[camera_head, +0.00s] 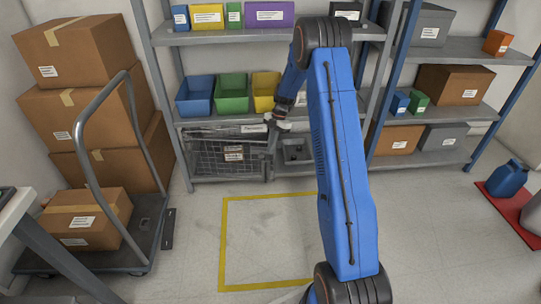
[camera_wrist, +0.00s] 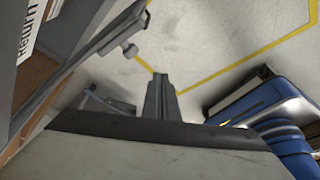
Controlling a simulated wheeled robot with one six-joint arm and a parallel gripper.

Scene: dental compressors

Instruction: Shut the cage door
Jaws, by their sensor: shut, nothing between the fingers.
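The wire-mesh cage (camera_head: 228,156) sits on the lowest level of the middle shelf, with white labels on it. A grey upright (camera_head: 270,158), which looks like the door's edge, stands at its right side. In the wrist view a grey bar with a knob-like handle (camera_wrist: 126,48) juts out over the floor; it looks like part of the door, standing ajar, but its exact angle is unclear. My gripper (camera_head: 284,125) is in front of the shelf, just above the cage's right end. In the wrist view my gripper (camera_wrist: 160,90) is shut and empty, apart from the handle.
Blue, green and yellow bins (camera_head: 231,93) stand on the shelf above. A hand cart (camera_head: 100,230) with a box is at left, beside stacked cartons (camera_head: 85,90). A yellow-outlined floor area (camera_head: 265,240) is clear. A red mat (camera_head: 508,195) with containers lies at right.

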